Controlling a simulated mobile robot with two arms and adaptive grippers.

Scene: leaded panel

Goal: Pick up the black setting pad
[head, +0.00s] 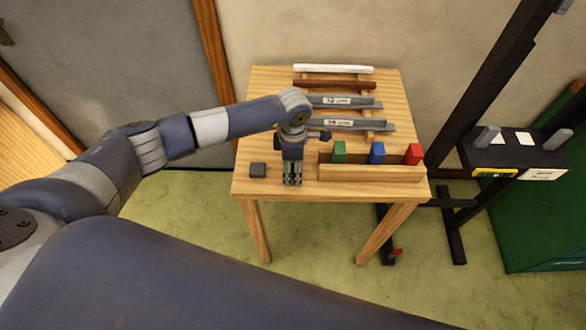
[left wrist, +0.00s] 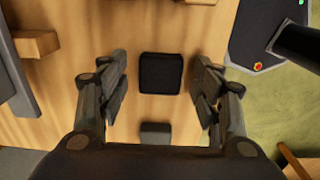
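The black setting pad (left wrist: 161,73) lies flat on the wooden table, seen in the left wrist view between my left gripper's spread fingers. My left gripper (left wrist: 163,100) is open, with a gap on each side of the pad. In the head view my left gripper (head: 292,181) points down over the table's front part and appears to hide the black pad. A smaller dark grey block (head: 258,170) sits to its left on the table; it also shows in the left wrist view (left wrist: 155,132). My right gripper is not in view.
A wooden tray (head: 370,173) with green (head: 339,152), blue (head: 376,153) and red (head: 413,154) blocks stands right of the gripper. Several bars lie on a rack behind, including a white bar (head: 333,69). A black stand (head: 515,158) is at the right.

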